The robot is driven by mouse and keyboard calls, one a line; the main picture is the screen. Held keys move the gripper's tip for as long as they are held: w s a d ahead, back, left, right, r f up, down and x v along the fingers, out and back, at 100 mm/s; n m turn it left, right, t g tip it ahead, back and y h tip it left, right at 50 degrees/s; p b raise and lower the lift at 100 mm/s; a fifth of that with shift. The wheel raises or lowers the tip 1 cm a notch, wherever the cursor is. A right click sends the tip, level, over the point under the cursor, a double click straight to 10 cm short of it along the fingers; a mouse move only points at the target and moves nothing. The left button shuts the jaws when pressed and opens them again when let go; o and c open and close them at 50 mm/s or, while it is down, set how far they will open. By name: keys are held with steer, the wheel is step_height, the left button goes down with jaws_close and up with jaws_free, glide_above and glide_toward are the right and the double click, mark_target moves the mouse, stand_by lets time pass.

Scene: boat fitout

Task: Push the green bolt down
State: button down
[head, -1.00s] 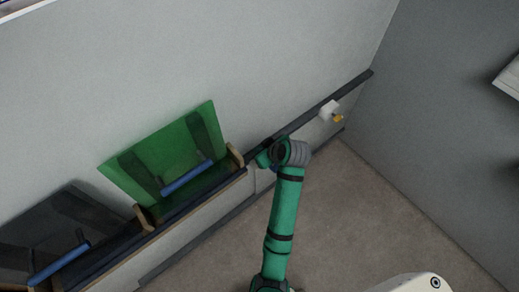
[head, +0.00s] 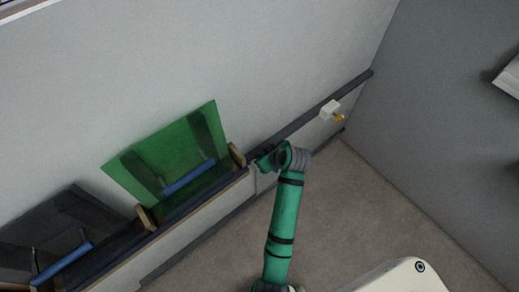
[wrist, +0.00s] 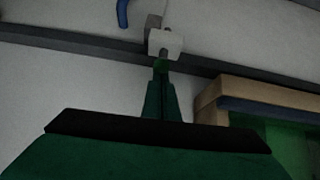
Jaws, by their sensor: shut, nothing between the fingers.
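A white block (wrist: 166,43) is fixed on the wall rail in the wrist view, with a short grey pin under it. A small green knob (wrist: 160,66), which looks like the green bolt's end, shows below the pin. My gripper (wrist: 161,80) is shut and empty, its dark green fingers pointing at the knob from below. The fingertips overlap the knob in the picture; I cannot tell whether they touch. In the head view my gripper (head: 262,163) is by the rail, right of the green lid, and the green bolt is not discernible there.
A raised green lid (head: 165,150) with a blue handle stands over an open wooden-edged locker to the left. A dark lid (head: 65,230) stands farther left. Another white block (head: 329,109) with a yellow knob is on the rail to the right. The floor (head: 350,210) is clear.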

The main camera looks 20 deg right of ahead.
steer(key=shift+s+f, duration=0.1)
steer(key=shift+f, duration=0.1)
steer(key=shift+r, duration=0.35)
steer(key=w+r+v, duration=0.1)
steer(key=w+v, duration=0.1)
steer(key=v, duration=1)
steer(key=shift+a+r, duration=0.3)
steer(key=shift+r, duration=0.3)
